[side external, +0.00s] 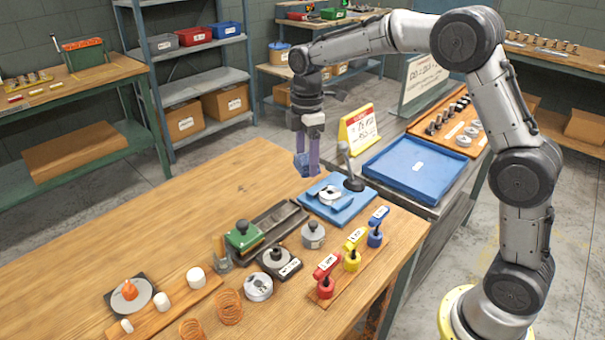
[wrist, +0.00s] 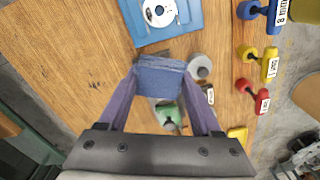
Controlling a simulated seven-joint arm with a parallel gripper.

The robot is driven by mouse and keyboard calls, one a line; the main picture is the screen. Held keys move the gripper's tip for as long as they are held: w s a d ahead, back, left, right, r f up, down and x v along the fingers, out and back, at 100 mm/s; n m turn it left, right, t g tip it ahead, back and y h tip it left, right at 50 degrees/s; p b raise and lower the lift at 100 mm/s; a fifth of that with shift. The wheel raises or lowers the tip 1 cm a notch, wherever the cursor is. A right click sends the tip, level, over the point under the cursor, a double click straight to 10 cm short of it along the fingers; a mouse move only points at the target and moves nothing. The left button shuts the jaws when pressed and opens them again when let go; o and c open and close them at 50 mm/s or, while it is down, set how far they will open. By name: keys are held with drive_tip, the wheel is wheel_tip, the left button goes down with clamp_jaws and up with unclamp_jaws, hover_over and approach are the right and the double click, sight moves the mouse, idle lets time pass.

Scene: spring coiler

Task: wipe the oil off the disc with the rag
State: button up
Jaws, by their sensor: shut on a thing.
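My gripper (side external: 311,150) hangs over the table behind the blue plate, with its purple fingers pointing down. It is shut on a folded blue rag (wrist: 160,77), which spans between the fingertips in the wrist view; the rag also shows in the side view (side external: 300,163). A pale round disc (wrist: 159,12) with a dark centre lies on a blue plate (wrist: 188,22), cut by the top edge of the wrist view. In the side view the disc (side external: 330,196) sits below and right of the rag, apart from it. I cannot make out oil on it.
Red (side external: 326,275), yellow (side external: 353,250) and blue (side external: 376,228) handled pieces stand at front right. A green-topped block (side external: 244,236) and wire coils (side external: 229,307) are nearer.

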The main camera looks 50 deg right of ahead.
drive_tip(key=m, duration=0.2)
hover_over(324, 191)
drive_tip(key=f, duration=0.3)
drive_tip(key=shift+w+d+f, duration=0.2)
drive_tip(key=shift+d+f, duration=0.05)
drive_tip(key=shift+f, duration=2.65)
drive_tip(key=shift+f, duration=0.55)
drive_tip(key=shift+d, duration=0.45)
drive_tip(key=shift+a, duration=0.15)
drive_tip(key=shift+s+a, duration=0.15)
drive_tip(key=shift+a, duration=0.55)
drive_tip(key=shift+d, duration=0.15)
